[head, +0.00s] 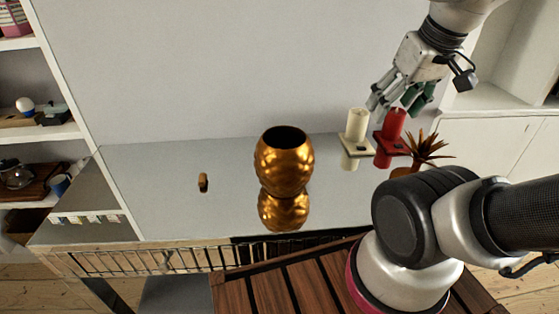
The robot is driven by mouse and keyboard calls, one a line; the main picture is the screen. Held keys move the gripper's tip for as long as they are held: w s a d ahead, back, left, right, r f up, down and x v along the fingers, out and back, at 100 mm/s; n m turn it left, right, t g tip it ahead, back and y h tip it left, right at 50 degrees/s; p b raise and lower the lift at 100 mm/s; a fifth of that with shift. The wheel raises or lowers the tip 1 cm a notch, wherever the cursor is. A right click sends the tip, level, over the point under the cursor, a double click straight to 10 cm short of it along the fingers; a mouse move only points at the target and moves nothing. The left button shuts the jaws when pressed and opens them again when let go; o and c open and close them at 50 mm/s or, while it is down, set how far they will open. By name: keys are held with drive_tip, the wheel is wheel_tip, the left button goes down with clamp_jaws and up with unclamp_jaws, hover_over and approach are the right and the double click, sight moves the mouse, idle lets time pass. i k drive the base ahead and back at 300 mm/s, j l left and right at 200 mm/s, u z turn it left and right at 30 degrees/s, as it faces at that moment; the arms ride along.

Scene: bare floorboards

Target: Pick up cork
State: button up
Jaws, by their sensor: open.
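The cork (203,182) is a small brown piece that appears to stand upright on the left part of a glossy grey tabletop (150,185). Nothing hides the cork.
A gold dimpled vase (284,160) stands between the cork and my gripper. A cream candle (356,125), a red candle (391,124) and a spiky brown plant (427,147) stand to the right. Shelves (40,135) line the left. The tabletop around the cork is clear.

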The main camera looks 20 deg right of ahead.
sight(203, 176)
drive_tip(key=j+z, duration=0.15)
drive_tip(key=j, duration=0.3)
drive_tip(key=i+j, duration=0.1)
drive_tip(key=j, duration=0.3)
drive_tip(key=j+u, duration=0.15)
drive_tip(key=j, duration=0.25)
drive_tip(key=i, duration=0.05)
